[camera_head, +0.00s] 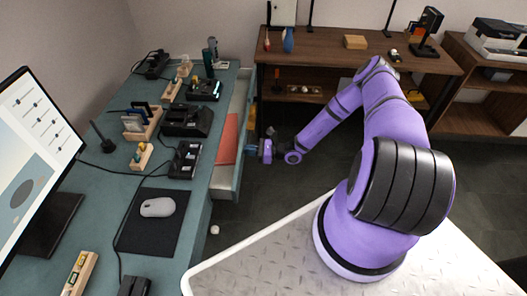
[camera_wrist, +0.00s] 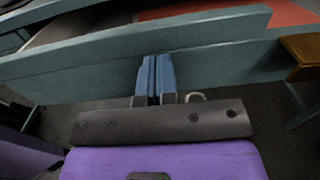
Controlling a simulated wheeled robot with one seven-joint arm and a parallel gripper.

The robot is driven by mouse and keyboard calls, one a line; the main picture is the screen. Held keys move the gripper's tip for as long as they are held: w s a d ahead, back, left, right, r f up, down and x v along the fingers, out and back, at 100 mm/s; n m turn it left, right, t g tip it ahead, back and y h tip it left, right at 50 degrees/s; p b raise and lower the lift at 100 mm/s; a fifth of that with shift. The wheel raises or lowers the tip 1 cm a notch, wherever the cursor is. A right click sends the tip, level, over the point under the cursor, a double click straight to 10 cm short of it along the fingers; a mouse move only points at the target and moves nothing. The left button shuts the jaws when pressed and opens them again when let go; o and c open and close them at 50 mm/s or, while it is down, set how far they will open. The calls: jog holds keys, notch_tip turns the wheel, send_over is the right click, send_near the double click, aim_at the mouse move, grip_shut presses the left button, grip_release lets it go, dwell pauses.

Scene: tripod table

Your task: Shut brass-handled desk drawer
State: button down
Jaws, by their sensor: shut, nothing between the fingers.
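The teal desk drawer (camera_head: 238,165) stands pulled out from the right side of the desk, with a red-orange item (camera_head: 229,140) inside. Its front panel (camera_wrist: 85,80) crosses the wrist view, with the brass handle (camera_wrist: 305,52) at the right edge. The handle also shows small in the head view (camera_head: 251,116). My gripper (camera_head: 249,149) is outside the drawer, beside its front panel. In the wrist view its blue fingers (camera_wrist: 156,62) are shut together, empty, and point at the panel, left of the handle. I cannot tell whether the fingertips touch it.
The teal desk (camera_head: 90,195) holds a monitor (camera_head: 35,150), a mouse (camera_head: 157,207) on a dark mat, and several organizers and devices. A brown shelf unit (camera_head: 340,55) stands at the back. Dark floor (camera_head: 275,190) is open to the right of the drawer.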

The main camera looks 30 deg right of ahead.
aim_at(226, 155)
jog(key=x, duration=0.9)
jog(key=shift+w+a, duration=0.2)
jog(key=shift+a, duration=0.1)
jog(key=shift+a+r, duration=0.1)
jog(key=shift+r, duration=0.05)
